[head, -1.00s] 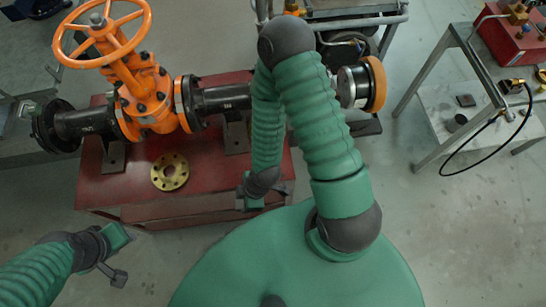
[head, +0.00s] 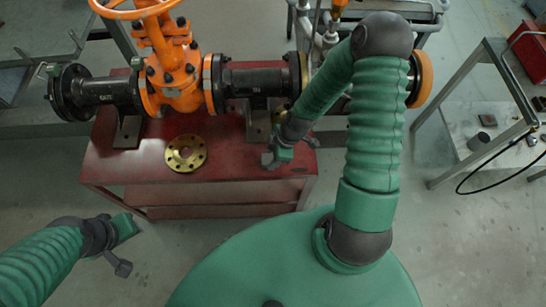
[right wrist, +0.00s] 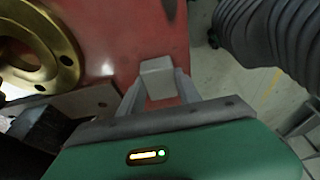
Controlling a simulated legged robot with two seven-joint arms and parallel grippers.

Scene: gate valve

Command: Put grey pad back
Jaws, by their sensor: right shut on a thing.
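My right gripper (head: 278,158) is over the front right part of the red bench (head: 230,182) in the head view. In the right wrist view, its two fingers (right wrist: 157,92) are shut on a small light grey block, the grey pad (right wrist: 157,76). The pad sticks out past the fingertips, with red surface behind it.
An orange gate valve (head: 175,75) and black pipe (head: 255,80) stand on the bench. A brass flange (head: 186,154) lies flat before them. A brass ring (right wrist: 40,50) is close left of my right gripper. A pale table (head: 455,125) with small dark parts stands at right.

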